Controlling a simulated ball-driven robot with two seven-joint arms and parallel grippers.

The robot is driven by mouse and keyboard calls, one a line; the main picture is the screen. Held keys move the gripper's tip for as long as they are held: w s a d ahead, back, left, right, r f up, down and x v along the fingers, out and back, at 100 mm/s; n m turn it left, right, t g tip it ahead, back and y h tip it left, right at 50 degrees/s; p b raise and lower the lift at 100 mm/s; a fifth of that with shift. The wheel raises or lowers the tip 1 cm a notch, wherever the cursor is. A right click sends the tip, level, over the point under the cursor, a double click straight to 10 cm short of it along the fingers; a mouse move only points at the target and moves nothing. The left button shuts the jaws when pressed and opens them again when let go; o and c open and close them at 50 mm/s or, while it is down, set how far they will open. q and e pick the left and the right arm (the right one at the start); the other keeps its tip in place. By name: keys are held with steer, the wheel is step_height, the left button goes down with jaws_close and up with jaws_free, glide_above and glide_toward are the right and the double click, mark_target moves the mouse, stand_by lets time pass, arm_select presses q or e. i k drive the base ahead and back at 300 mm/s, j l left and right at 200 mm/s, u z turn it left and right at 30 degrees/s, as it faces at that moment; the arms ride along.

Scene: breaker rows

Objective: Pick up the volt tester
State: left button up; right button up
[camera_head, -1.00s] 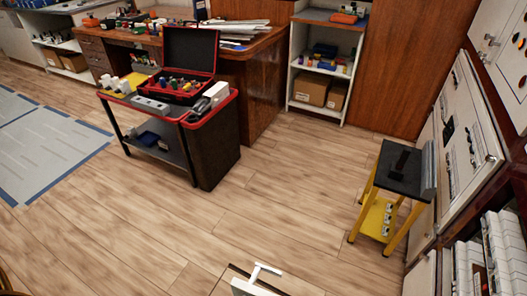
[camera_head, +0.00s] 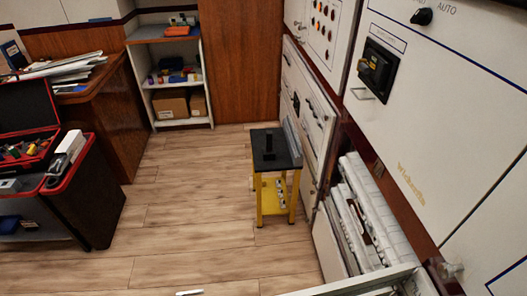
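A small dark object (camera_head: 279,152) lies on the black top (camera_head: 264,162) of a yellow stool near the middle of the view. It is dark on dark and small, so I cannot tell whether it is the volt tester. No other thing in view is clearly a volt tester. Neither of my grippers can be made out. A small white piece shows at the bottom edge, too cut off to identify.
White electrical cabinets (camera_head: 455,100) line the right side, with a pale open-topped unit at the bottom right. A red-edged cart (camera_head: 85,210) with an open case stands left. A shelf (camera_head: 180,122) stands at the back. The wooden floor (camera_head: 190,225) between cart and stool is clear.

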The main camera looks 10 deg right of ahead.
mark_target(269, 134)
steer(key=i+j, duration=0.1)
steer(key=j, duration=0.6)
steer(key=i+j, duration=0.1)
steer(key=j, duration=0.6)
steer(key=z, duration=0.4)
steer(key=j+z, duration=0.1)
steer(key=z, duration=0.35)
steer(key=j+z, duration=0.1)
steer(key=z, duration=1.15)
steer(key=j+z, duration=0.2)
steer(key=j, duration=1.3)
